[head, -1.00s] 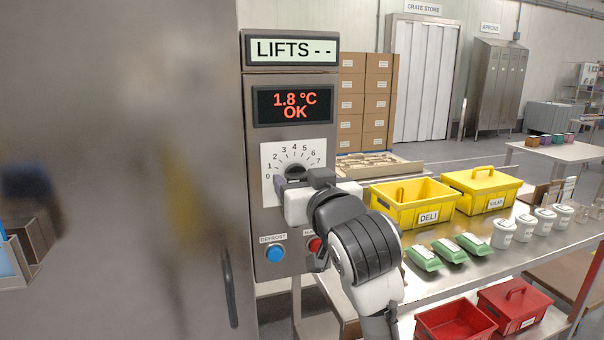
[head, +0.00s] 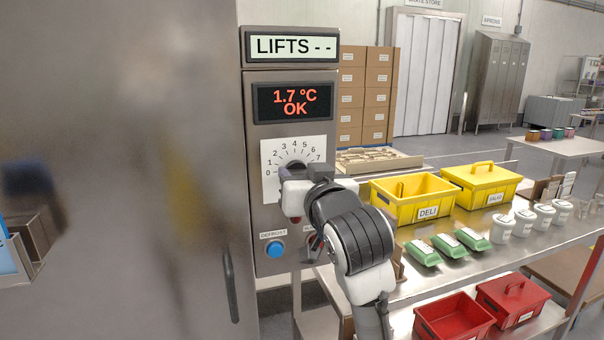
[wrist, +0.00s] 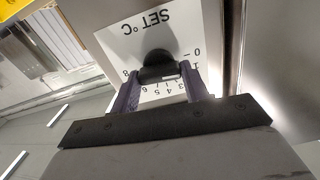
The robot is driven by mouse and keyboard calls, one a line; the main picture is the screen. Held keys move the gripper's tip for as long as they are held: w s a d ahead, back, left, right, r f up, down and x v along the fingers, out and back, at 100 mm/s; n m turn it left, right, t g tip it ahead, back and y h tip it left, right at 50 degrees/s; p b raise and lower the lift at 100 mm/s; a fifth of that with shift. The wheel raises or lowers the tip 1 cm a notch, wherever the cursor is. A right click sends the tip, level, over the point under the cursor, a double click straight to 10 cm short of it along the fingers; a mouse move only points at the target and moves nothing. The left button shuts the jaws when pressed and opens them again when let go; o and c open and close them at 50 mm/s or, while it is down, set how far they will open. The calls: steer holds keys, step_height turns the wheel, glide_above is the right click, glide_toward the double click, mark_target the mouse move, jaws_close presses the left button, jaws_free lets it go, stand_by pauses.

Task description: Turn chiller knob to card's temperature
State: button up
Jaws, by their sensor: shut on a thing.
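The chiller panel has a white dial plate (head: 268,152) with a numbered scale starting at 0. In the wrist view the plate (wrist: 118,42) appears upside down with "SET °C" on it. The dark knob (wrist: 158,58) sits at its middle, and my gripper (wrist: 160,74) is shut on it, one finger on each side. A small pale mark shows on the knob's edge; the exact setting is hard to read. In the head view my gripper (head: 297,180) covers most of the knob and the lower dial. The red display (head: 295,102) reads 1.7 °C OK. I cannot make out a temperature card.
A "LIFTS - -" sign (head: 291,46) tops the panel. A blue defrost button (head: 275,250) is below the dial; its neighbour is mostly hidden by my arm. A steel bench at right holds yellow crates (head: 413,200), green packs (head: 447,244) and white tubs (head: 502,229).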

steer(key=m+p, duration=0.1)
steer(key=m, duration=0.2)
steer(key=shift+m+p, duration=0.3)
steer(key=shift+p, duration=0.05)
steer(key=o, duration=1)
steer(key=shift+d, duration=0.1)
steer(key=shift+b+v, duration=2.15)
steer(key=shift+v, duration=4.75)
